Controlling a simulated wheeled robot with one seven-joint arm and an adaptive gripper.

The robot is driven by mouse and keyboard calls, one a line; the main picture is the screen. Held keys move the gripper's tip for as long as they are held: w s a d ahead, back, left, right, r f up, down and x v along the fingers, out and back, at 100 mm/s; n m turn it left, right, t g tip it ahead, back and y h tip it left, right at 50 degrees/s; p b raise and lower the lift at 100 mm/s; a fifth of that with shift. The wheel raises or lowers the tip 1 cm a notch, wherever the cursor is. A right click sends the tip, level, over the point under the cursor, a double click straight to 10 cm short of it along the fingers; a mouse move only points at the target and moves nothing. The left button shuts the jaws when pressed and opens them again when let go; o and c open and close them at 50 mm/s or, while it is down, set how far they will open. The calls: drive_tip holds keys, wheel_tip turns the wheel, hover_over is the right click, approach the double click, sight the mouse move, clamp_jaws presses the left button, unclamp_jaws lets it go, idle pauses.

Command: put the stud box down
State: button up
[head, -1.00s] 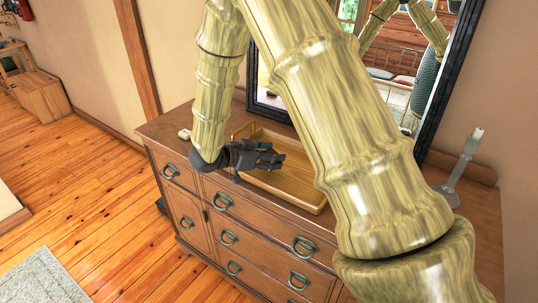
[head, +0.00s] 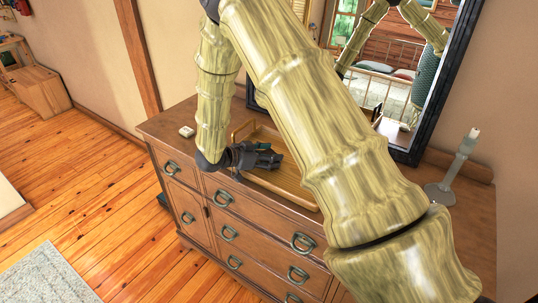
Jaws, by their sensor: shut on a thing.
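My gripper (head: 268,158) is over the left part of a wooden tray (head: 297,196) on the dresser top, with its fingers pointing right. It is shut on a small dark teal thing (head: 263,146), which I take to be the stud box. Only a little of the box shows between and above the dark fingers. I cannot tell whether the box touches the tray floor. My own arm hides the right part of the tray.
A dark-framed mirror (head: 425,92) stands behind the tray. The dresser top left of the tray is mostly clear.

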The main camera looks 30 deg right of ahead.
drive_tip(key=shift+f, duration=0.1)
drive_tip(key=o, duration=1)
drive_tip(key=b+v, duration=0.3)
drive_tip(key=v, duration=0.9)
